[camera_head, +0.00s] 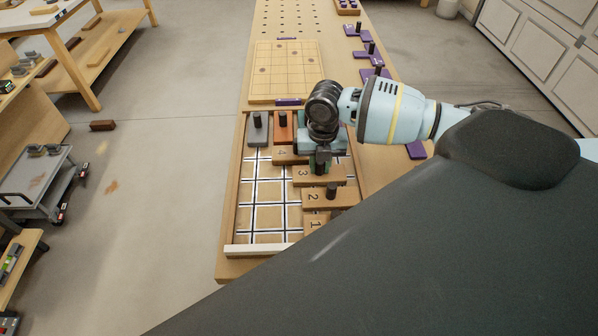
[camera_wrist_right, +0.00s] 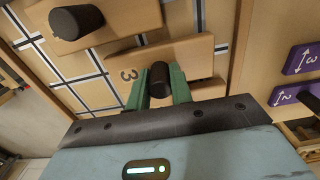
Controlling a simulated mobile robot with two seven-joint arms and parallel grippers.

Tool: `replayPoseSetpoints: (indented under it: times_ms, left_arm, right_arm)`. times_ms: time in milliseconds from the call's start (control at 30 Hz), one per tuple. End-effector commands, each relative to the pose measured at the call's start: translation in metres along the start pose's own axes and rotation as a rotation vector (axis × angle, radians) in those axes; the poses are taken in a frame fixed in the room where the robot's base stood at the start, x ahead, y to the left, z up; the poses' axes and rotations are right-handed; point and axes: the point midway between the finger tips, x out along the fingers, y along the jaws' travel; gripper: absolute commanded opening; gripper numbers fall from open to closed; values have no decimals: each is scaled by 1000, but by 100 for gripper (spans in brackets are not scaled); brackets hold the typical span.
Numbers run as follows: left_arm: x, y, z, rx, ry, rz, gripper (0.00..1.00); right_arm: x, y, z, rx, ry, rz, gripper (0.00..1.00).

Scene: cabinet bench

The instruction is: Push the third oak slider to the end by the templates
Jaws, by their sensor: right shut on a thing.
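The third oak slider (camera_head: 335,182), marked 3, lies across the gridded tray (camera_head: 239,196). It also shows in the right wrist view (camera_wrist_right: 190,54). My right gripper (camera_head: 320,168) is over it, and its green fingers (camera_wrist_right: 160,88) are shut on the slider's black peg (camera_wrist_right: 160,72). Oak slider 2 (camera_head: 314,197), with a black peg, lies nearer, and slider 1 (camera_head: 313,222) nearer still, partly hidden by my dark body. Slider 4 (camera_head: 282,153) lies beyond, partly hidden by my gripper. My left gripper is not in view.
Grey (camera_head: 257,136) and orange (camera_head: 284,134) blocks with black pegs stand at the tray's far end. A pale wooden board (camera_head: 284,60) lies beyond. Purple plates, some numbered (camera_wrist_right: 297,58), line the bench's right side. Bare grid is open left of the sliders.

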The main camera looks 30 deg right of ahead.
Motion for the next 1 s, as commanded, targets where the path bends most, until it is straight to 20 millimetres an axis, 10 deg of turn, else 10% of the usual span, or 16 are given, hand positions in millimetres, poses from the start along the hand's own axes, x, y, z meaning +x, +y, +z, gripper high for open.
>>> replayPoseSetpoints:
  times_ms: [633,800,1000]
  left_arm:
    - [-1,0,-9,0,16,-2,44]
    - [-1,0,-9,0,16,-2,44]
    - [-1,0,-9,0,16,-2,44]
  right_arm:
    - [0,-22,0,0,1,-1,9]
    - [0,-21,0,0,1,-1,43]
    - [0,-21,0,0,0,0,44]
